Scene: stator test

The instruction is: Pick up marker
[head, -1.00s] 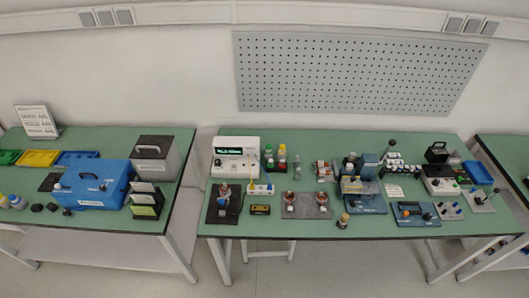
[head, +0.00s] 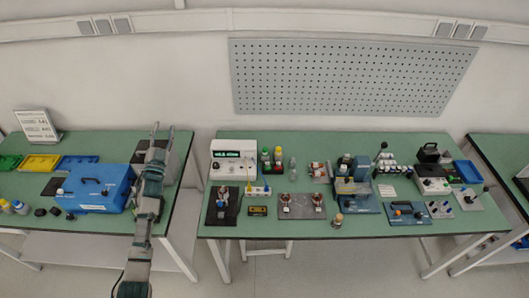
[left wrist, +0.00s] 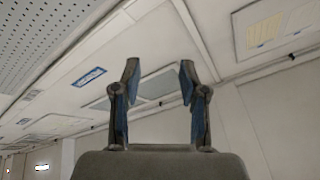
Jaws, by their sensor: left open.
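My left gripper (head: 156,135) is raised in front of the left table in the head view, fingers pointing up. In the left wrist view its two fingers (left wrist: 160,85) stand wide apart with nothing between them, against the ceiling and wall. I cannot make out a marker for certain. A thin upright yellowish stick (head: 249,178) stands by a small white block on the middle table, too small to identify. My right gripper is not in view.
The left table holds a blue case (head: 95,188) and a grey box, partly hidden by my left arm. The middle table holds a white meter (head: 233,160), dark mats, bottles and blue fixtures (head: 408,212). A perforated panel (head: 345,78) hangs behind. Floor shows between the tables.

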